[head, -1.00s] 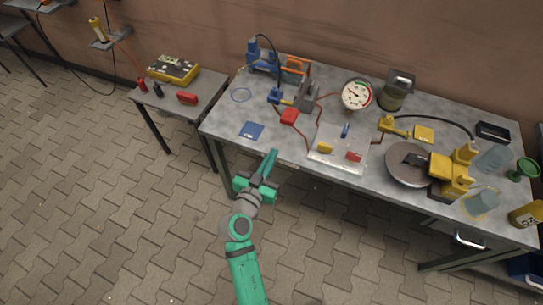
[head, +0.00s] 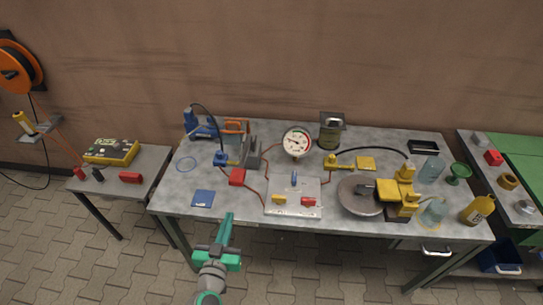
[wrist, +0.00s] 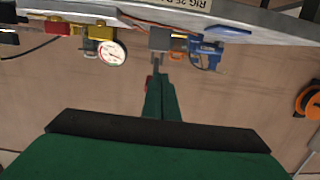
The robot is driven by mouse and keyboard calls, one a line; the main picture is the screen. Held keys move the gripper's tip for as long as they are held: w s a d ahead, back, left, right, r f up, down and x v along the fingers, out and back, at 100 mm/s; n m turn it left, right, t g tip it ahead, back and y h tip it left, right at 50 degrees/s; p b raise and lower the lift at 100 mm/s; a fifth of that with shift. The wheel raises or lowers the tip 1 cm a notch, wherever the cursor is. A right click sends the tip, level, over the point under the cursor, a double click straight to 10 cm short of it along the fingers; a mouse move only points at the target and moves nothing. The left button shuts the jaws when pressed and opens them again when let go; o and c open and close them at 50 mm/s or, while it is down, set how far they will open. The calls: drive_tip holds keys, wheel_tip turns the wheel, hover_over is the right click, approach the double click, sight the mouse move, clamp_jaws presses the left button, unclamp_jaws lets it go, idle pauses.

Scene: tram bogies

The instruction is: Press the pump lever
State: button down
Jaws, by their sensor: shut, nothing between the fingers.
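A blue pump body (head: 200,124) with an orange handle-like bar (head: 235,126) stands at the back left of the grey bench. I cannot tell for certain which part is the pump lever. The blue pump also shows in the wrist view (wrist: 208,52), where the scene is upside down. A round pressure gauge (head: 297,142) stands to its right, and in the wrist view (wrist: 112,53) too. My green gripper (head: 227,226) is at the bench's front edge, left of centre, apart from the pump. Its fingers are shut and empty, also in the wrist view (wrist: 160,95).
The bench (head: 175,195) carries a white plate (head: 292,208) with small coloured blocks, a grey disc (head: 358,195), a yellow device (head: 402,190), a black hose and red lines. A blue square (head: 203,198) lies near the gripper. A side table (head: 110,185) stands left, with floor between.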

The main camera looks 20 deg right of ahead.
wheel_tip(320, 180, up, 16)
drive_tip(key=w+d+g+y, duration=0.1)
drive_tip(key=w+g, duration=0.1)
drive_tip(key=shift+w+d+g, duration=0.4)
hover_over(235, 180)
drive_tip(key=w, duration=0.1)
drive_tip(key=f, duration=0.4)
drive_tip(key=shift+d, duration=0.2)
drive_tip(key=f, duration=0.3)
drive_tip(key=shift+s+a+f, duration=0.1)
drive_tip(key=shift+s+a, duration=0.1)
drive_tip(key=shift+s, duration=0.1)
drive_tip(key=shift+s+d+f, duration=0.1)
drive_tip(key=shift+s+f, duration=0.05)
drive_tip(key=shift+f, duration=0.15)
